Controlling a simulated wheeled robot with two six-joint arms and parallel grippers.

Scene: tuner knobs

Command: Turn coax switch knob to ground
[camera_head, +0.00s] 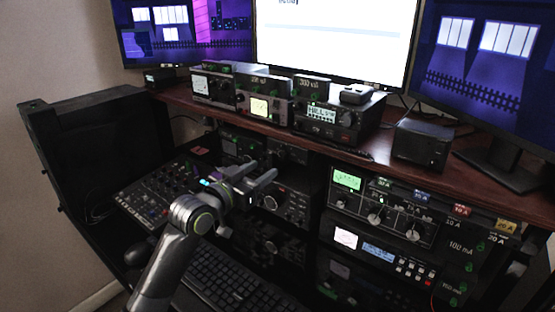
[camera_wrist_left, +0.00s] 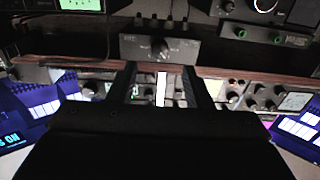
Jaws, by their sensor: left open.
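My left gripper (camera_head: 266,173) reaches in from the lower left in the head view, in front of the under-shelf radio gear. It is open and empty. In the left wrist view its two dark fingers (camera_wrist_left: 159,70) point at a small grey box with a dark knob (camera_wrist_left: 162,46) and several connectors along one edge, which looks like the coax switch (camera_wrist_left: 190,52). The knob lies roughly between the finger directions, apart from the tips. The box's markings are too small to read, so I cannot tell the knob's setting. My right gripper is in neither view.
A wooden shelf (camera_head: 420,165) carries radios and monitors above. A mixer (camera_head: 160,190) and keyboard (camera_head: 225,280) lie below. A tuner with several knobs (camera_head: 380,210) stands at the right. Equipment crowds the space around my left gripper.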

